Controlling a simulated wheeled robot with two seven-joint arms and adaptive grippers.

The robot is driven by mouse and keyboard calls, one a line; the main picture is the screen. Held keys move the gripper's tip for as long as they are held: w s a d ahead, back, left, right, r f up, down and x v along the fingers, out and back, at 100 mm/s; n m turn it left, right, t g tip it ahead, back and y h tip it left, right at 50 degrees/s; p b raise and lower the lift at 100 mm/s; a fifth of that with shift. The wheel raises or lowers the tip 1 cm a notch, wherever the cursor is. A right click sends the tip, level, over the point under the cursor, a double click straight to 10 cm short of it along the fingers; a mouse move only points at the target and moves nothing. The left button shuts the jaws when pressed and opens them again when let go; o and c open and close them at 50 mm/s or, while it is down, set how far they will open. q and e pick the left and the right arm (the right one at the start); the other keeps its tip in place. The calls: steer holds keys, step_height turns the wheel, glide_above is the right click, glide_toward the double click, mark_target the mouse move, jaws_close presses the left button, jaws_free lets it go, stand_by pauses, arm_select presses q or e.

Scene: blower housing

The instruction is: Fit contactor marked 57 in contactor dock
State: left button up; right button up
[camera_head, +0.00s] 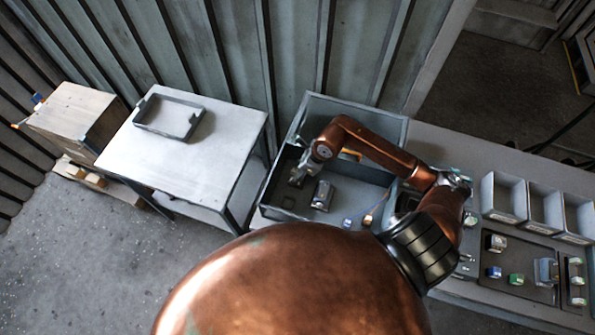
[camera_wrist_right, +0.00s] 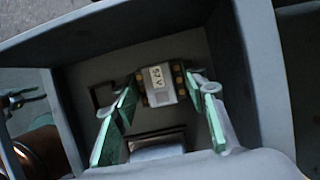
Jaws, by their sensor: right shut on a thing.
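My right gripper (camera_head: 297,174) reaches into the large grey open box. In the right wrist view the gripper (camera_wrist_right: 160,100) has its green-padded fingers on both sides of a grey contactor (camera_wrist_right: 160,92) and is shut on it. The contactor's pale label seems to read 57, turned on its side. It is above the box floor; I cannot tell whether it touches it. A dark square outline (camera_wrist_right: 100,93) on the box floor is partly hidden behind a finger; I cannot tell whether it is the contactor dock. A dark claw-like shape (camera_wrist_right: 20,98) at the left edge may be my left gripper.
The grey box (camera_head: 355,110) has high walls around the gripper. A silvery block (camera_head: 322,195) stands inside it, close to the gripper. A table (camera_head: 205,165) with a shallow tray (camera_head: 168,116) is at left. Grey bins (camera_head: 503,197) and small coloured parts are at right.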

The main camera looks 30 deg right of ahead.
steer(key=shift+f+b, duration=0.75)
steer(key=shift+f, duration=0.1)
steer(key=o, duration=1.1)
steer(key=shift+o, duration=0.2)
steer(key=v, duration=1.2)
steer(key=shift+d, duration=0.1)
